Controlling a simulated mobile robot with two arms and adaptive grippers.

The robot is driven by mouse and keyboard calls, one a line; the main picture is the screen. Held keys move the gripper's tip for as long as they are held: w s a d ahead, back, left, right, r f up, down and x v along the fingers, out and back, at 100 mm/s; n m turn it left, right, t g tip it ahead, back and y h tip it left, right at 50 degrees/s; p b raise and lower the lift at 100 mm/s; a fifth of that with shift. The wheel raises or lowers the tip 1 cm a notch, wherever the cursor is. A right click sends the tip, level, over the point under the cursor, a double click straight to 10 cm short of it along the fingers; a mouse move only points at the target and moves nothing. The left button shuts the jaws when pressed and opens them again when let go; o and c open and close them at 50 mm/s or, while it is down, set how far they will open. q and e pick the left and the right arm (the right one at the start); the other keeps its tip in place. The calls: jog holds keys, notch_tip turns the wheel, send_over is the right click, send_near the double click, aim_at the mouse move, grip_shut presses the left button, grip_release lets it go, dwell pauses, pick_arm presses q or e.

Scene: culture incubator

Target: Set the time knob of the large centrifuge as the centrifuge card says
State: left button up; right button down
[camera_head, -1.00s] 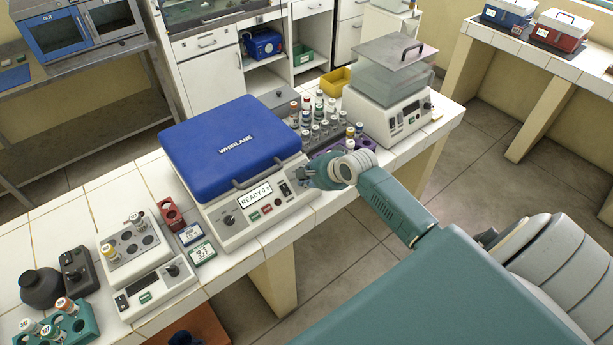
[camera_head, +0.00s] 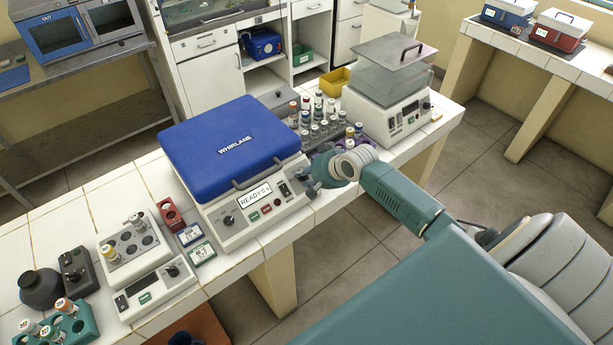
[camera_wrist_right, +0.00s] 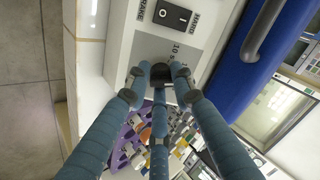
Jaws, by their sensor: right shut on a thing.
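The large centrifuge has a closed blue lid (camera_head: 232,145) and a pale front panel (camera_head: 250,232) with a lit display (camera_head: 254,196) reading READY and a small value I cannot read surely. A dark knob (camera_head: 229,220) sits at the panel's left. At its right end my right gripper (camera_head: 307,181) reaches in. In the right wrist view its fingers (camera_wrist_right: 160,78) are shut around a black knob (camera_wrist_right: 161,70) beside a printed scale with a 10. A blue-edged card (camera_head: 189,234) and a green-edged card (camera_head: 202,252) stand left of the centrifuge; their text is too small. My left gripper is out of view.
A rocker switch (camera_wrist_right: 172,15) lies close to the gripped knob. Racks of capped tubes (camera_head: 322,125) stand right of the centrifuge, beyond my right gripper. A smaller device (camera_head: 155,285) and a red rack (camera_head: 171,213) stand left.

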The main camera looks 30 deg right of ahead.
jog(key=shift+w+r+n, duration=0.15)
jog(key=shift+r+n, duration=0.05)
jog(key=shift+n, duration=0.3)
jog(key=c, duration=1.6)
grip_release()
jog(key=shift+o, duration=0.4)
jog(key=shift+f, duration=0.1)
jog(key=v, duration=1.2)
